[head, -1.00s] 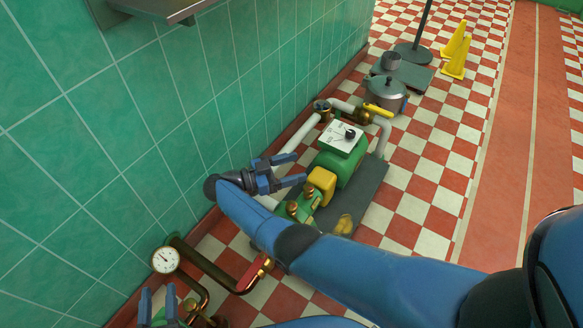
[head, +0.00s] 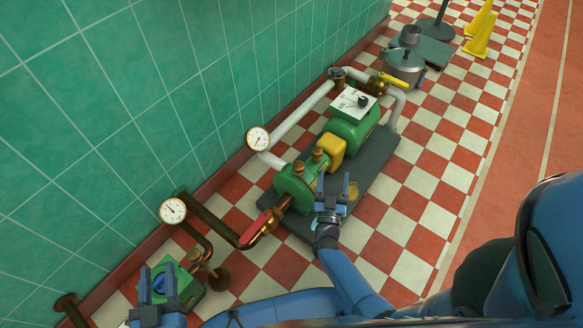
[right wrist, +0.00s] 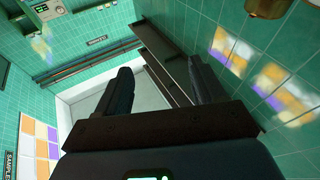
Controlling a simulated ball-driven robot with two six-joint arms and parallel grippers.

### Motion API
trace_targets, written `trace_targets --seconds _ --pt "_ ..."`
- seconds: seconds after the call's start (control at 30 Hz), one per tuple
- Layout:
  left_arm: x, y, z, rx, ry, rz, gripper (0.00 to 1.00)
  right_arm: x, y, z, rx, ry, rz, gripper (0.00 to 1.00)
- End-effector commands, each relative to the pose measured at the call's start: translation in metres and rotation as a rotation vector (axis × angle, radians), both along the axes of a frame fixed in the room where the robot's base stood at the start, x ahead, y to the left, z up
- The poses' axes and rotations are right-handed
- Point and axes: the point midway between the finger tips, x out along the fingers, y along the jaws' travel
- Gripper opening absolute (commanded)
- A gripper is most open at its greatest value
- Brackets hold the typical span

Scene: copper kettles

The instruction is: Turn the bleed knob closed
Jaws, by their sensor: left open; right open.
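A green pump (head: 291,188) stands on a dark base plate by the wall. Small brass knobs, one upper (head: 318,155) and one lower (head: 297,168), stick up from its near end; I cannot tell which is the bleed knob or how it is turned. My right gripper (head: 336,186) is open and empty, just right of the pump's near end, and does not appear to hold a knob. Its open dark fingers also show in the right wrist view (right wrist: 158,90). My left gripper (head: 158,284) is open at the lower left, over a small green block (head: 186,287).
A red-handled valve (head: 256,228) sits on the pipe beside the pump. Two gauges stand near the wall, one lower (head: 173,210) and one upper (head: 258,138). A yellow-handled valve (head: 392,80) and a pot (head: 403,67) are farther back.

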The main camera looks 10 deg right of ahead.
Motion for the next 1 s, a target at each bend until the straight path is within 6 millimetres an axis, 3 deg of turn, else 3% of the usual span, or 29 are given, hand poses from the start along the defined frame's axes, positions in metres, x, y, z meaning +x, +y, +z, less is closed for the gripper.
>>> trace_targets --seconds 0.13,0.3,0.57,1.0 --pt "0.0 0.0 0.0 0.0 0.0 0.0 0.43 0.008 0.04 -0.013 0.031 0.107 0.236 0.69" --pt "0.0 0.0 0.0 0.0 0.0 0.0 0.43 0.019 0.068 -0.028 0.086 0.212 0.372 0.69" --pt "0.0 0.0 -0.006 0.0 0.0 0.0 0.43 0.029 0.073 -0.041 0.166 0.254 0.403 0.69" --pt "0.0 0.0 -0.035 0.0 0.0 0.0 0.43 0.095 0.072 -0.043 0.165 0.251 0.403 0.69"
